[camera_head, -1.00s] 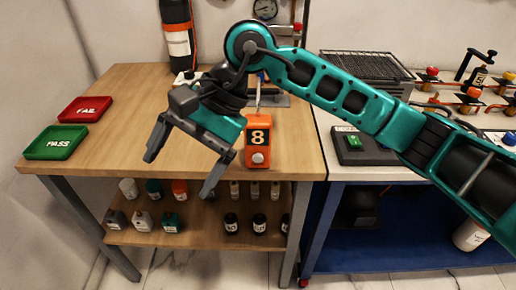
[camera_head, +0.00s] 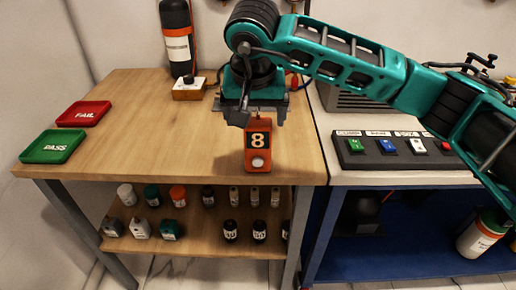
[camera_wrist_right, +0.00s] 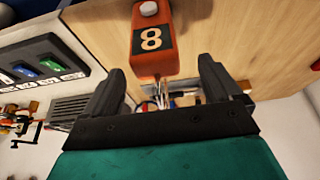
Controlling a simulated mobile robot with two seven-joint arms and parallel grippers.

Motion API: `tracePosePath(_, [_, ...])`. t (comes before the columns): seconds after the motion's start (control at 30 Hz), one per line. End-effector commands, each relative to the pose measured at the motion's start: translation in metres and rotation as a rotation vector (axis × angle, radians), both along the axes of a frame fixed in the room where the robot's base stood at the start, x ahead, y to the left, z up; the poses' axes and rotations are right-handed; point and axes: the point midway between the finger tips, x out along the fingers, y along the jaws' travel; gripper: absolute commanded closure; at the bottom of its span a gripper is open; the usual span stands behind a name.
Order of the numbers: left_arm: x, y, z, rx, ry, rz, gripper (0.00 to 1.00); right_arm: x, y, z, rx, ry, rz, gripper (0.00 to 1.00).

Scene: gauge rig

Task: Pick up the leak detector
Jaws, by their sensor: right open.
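The leak detector is probably the orange handheld device (camera_head: 258,146) with a black "8" label and a round white button, near the front right edge of the wooden table. In the right wrist view the orange device (camera_wrist_right: 151,50) lies just beyond and between the fingertips. My right gripper (camera_head: 258,118) is above and behind the device in the head view. Its two dark fingers (camera_wrist_right: 162,75) are apart with nothing between them. Whether they touch the device cannot be told. My left gripper does not show.
A red FAIL tray (camera_head: 84,113) and a green PASS tray (camera_head: 52,146) lie at the table's left. A white-button box (camera_head: 188,88) stands at the back. A switch panel (camera_head: 392,149) sits on the right bench. Several bottles stand on the lower shelf. The table's middle is clear.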

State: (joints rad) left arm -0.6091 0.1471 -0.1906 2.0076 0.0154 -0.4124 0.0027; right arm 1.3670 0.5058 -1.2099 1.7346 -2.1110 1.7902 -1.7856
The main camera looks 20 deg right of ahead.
Motion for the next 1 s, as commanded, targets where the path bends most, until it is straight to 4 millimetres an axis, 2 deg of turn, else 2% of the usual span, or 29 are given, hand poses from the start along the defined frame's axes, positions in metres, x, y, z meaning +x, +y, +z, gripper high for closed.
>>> tracePosePath(0.4, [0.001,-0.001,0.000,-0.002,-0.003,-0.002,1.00,0.014,-0.009,-0.048,0.001,0.002,0.000,0.08])
tracePosePath(0.67, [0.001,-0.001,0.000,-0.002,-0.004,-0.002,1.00,0.015,-0.010,-0.050,0.001,0.001,0.000,0.08])
tracePosePath(1.0, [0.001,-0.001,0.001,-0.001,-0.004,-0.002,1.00,0.015,-0.010,-0.050,0.002,0.000,0.001,0.39])
